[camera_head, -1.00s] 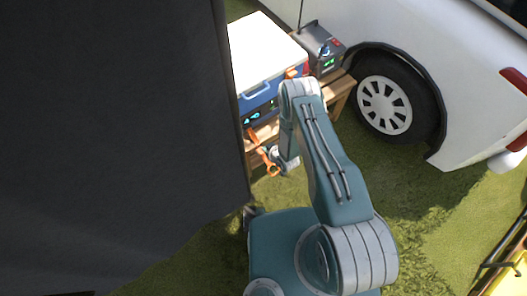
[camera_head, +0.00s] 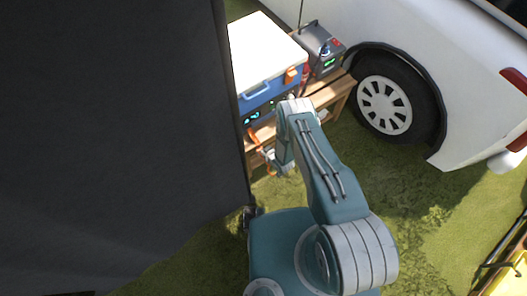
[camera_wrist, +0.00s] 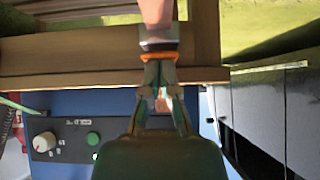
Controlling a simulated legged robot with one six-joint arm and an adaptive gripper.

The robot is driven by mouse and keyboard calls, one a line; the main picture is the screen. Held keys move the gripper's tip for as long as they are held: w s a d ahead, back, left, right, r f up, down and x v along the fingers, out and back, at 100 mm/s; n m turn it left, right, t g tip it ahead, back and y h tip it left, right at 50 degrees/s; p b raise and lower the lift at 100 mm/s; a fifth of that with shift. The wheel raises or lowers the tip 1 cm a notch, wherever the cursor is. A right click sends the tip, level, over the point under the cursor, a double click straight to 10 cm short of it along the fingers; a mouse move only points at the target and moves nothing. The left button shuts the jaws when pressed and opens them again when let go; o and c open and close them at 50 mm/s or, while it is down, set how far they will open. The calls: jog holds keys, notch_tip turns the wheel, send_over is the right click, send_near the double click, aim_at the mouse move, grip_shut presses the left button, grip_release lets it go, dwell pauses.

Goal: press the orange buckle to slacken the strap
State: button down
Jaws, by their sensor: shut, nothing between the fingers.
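In the wrist view, my gripper (camera_wrist: 160,66) is shut, its two fingers meeting at the tips. An orange band (camera_wrist: 160,56) lies right at the fingertips, with a grey piece and a salmon-coloured strip (camera_wrist: 156,11) beyond it. I cannot tell if the tips touch it, or which part is the buckle. A small pinkish patch shows between the fingers. In the head view, my gripper is small and partly hidden by my arm, beside an orange strip (camera_head: 254,137) at the bench's front. Another orange piece (camera_head: 290,75) sits on the blue cooler's front.
The blue cooler (camera_head: 262,95) with a white lid stands on a wooden bench (camera_head: 325,95), beside a grey box (camera_head: 322,58). A panel with a white knob (camera_wrist: 43,142) and green button (camera_wrist: 93,138) shows. A dark panel (camera_head: 110,140) fills the left; a white vehicle stands right.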

jog(key=shift+s+f, duration=0.1)
jog(key=shift+f, duration=0.25)
jog(key=shift+r, duration=0.85)
